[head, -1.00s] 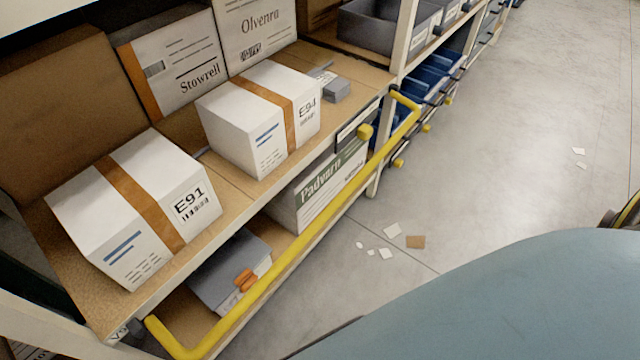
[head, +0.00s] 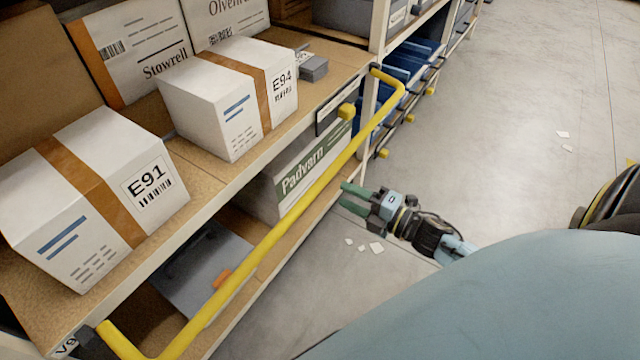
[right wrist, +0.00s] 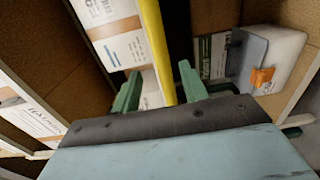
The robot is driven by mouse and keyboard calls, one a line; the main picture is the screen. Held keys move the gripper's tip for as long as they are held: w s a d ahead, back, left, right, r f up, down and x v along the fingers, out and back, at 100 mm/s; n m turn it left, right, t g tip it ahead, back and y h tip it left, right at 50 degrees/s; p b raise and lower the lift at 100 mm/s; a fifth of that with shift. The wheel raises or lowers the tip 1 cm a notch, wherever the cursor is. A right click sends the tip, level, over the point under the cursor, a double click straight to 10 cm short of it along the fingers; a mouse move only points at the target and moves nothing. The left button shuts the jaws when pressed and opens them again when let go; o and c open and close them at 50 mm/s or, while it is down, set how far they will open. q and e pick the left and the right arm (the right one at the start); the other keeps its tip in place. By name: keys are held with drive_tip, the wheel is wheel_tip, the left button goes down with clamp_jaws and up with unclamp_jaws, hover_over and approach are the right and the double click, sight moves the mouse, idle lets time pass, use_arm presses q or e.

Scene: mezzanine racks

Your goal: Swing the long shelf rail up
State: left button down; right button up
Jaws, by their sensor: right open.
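The long yellow shelf rail (head: 262,243) runs diagonally along the front of the rack in the head view, with bent ends at the near left and far right. Its middle hangs in front of the lower bay, below the shelf edge. My right gripper (head: 343,197) is open and empty on the aisle side of the rail, fingers pointing at the rack, with a gap to the bar. In the right wrist view the rail (right wrist: 157,45) appears between the two green fingers (right wrist: 159,75); contact is not seen. My left gripper is not in view.
White cartons E91 (head: 95,190) and E94 (head: 225,95) stand on the shelf behind the rail. A yellow knob (head: 346,111) is on the shelf edge. Paper scraps (head: 376,248) lie on the open aisle floor.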

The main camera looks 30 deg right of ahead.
sight(320, 183)
drive_tip(key=b+x, duration=0.1)
drive_tip(key=x, duration=0.7)
drive_tip(key=shift+w, duration=0.25)
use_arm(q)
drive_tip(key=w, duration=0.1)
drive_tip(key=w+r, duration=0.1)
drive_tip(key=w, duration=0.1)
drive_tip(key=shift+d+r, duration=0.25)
use_arm(e)
clamp_jaws()
